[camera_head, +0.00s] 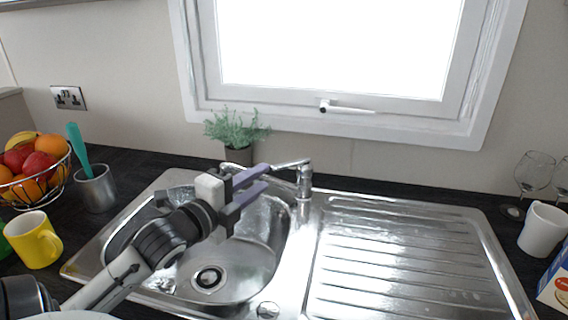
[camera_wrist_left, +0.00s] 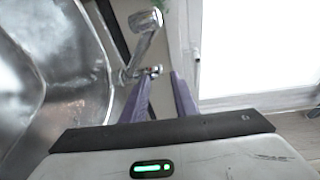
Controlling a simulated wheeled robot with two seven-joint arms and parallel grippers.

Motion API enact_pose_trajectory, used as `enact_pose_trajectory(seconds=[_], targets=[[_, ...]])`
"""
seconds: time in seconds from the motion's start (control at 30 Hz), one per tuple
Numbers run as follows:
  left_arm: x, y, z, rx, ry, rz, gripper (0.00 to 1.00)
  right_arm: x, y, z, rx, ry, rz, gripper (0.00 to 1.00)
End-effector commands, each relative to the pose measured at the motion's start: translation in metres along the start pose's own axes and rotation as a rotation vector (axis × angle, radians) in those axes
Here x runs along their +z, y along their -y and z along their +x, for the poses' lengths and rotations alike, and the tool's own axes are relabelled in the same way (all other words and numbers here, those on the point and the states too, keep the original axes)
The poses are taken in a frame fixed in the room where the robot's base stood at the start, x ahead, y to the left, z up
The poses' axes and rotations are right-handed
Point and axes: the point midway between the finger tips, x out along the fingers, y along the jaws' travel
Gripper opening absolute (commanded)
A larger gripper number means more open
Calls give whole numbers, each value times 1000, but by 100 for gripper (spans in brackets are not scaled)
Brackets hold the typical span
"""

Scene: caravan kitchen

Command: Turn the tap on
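The chrome tap (camera_head: 304,182) stands at the back edge of the steel sink, with its upper arm reaching left over the bowl. My left gripper (camera_head: 267,177) is above the bowl, left of the tap body, with its purple fingers pointing towards it. The fingers are apart with nothing seen between them. In the left wrist view the tap (camera_wrist_left: 143,45) lies ahead of the fingertips (camera_wrist_left: 161,84), and one chrome end shows near the gap between them. Contact cannot be told. No water is seen. My right gripper is not in view.
A potted plant (camera_head: 238,135) stands behind the sink, close to my gripper. A window (camera_head: 340,115) is above. A yellow mug (camera_head: 34,240), a metal cup (camera_head: 97,190) and a fruit basket (camera_head: 30,170) stand left. The drainer (camera_head: 400,260) is clear; a white mug (camera_head: 542,230) stands right.

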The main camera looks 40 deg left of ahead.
Motion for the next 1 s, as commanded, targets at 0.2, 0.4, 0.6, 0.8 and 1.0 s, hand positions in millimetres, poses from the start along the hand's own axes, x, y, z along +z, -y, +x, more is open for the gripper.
enact_pose_trajectory(seconds=[0.2, 0.4, 0.6, 0.8, 1.0], targets=[[0, 3, 38, -3, 0, 0, 26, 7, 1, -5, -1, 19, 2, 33], [0, 2, 68, -2, 0, 0, 26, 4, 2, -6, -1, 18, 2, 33], [0, 1, 82, -1, -1, 1, 26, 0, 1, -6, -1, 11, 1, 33], [0, 0, 84, 0, -1, 2, 26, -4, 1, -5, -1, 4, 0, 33], [0, 0, 84, 0, -1, 2, 11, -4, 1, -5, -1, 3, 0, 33]])
